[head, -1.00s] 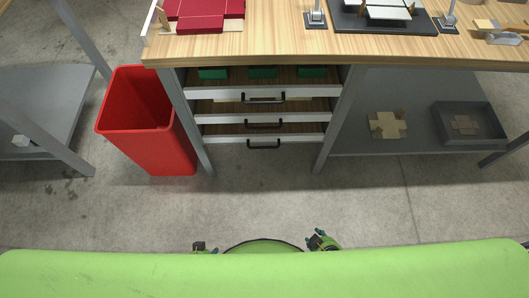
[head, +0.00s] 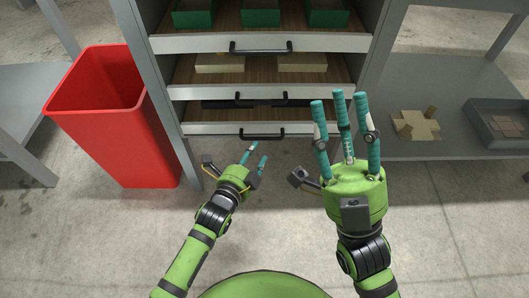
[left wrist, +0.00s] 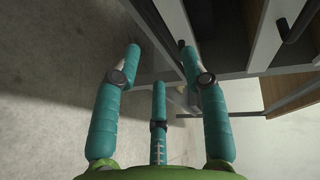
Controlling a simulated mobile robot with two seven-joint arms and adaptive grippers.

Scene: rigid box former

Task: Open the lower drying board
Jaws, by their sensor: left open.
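The lower drying board (head: 210,128) is the lowest of three stacked drawer-like boards in the bench frame, with a pale front and a black bar handle (head: 262,136). It looks pushed in under the middle board. My left gripper (head: 257,152) is open and empty, with its fingertips just below and in front of that handle, apart from it as far as I can tell. The left wrist view shows its spread fingers (left wrist: 160,52) with nothing between them; dark handles show at its upper right.
The middle board (head: 180,93) holds beige boxes, and the top board (head: 180,44) holds green boxes. A red bin (head: 120,140) stands left of the bench leg. A grey shelf (head: 440,85) with a beige cross-shaped piece and a grey tray is at right.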

